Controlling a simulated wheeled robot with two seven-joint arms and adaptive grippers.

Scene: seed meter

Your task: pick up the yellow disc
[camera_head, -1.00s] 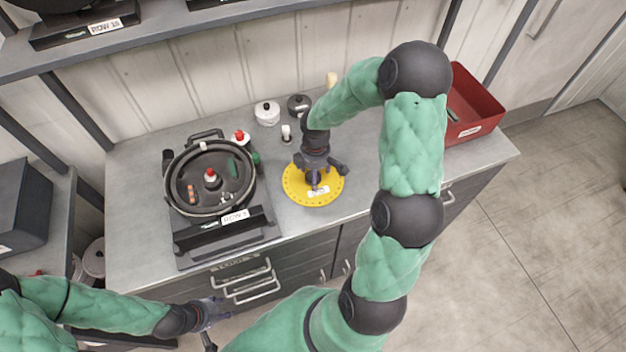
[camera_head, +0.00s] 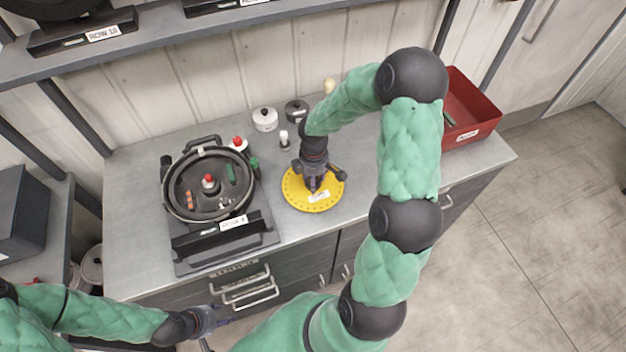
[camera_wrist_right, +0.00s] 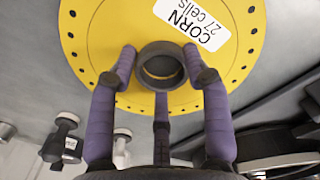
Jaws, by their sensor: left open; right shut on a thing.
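The yellow disc (camera_head: 297,198) lies flat on the grey bench, with small holes around its rim and a white label. In the right wrist view the disc (camera_wrist_right: 100,50) fills the upper middle, and its label reads CORN, 27 cells. A dark ring-shaped hub (camera_wrist_right: 161,66) stands at its middle. My right gripper (camera_head: 313,186) is over the disc, its purple fingers shut around the hub; the gripper also shows in the wrist view (camera_wrist_right: 160,75). I see no clear gap under the disc. My left gripper (camera_head: 212,322) is open and empty, low in front of the drawers.
A round dark seed meter (camera_head: 180,208) on a black stand is left of the disc. Behind are a white-topped jar (camera_head: 265,120), a dark jar (camera_head: 297,110) and a small knobbed part (camera_head: 284,140). A red bin (camera_head: 480,118) stands at the right. Bench right of the disc looks clear.

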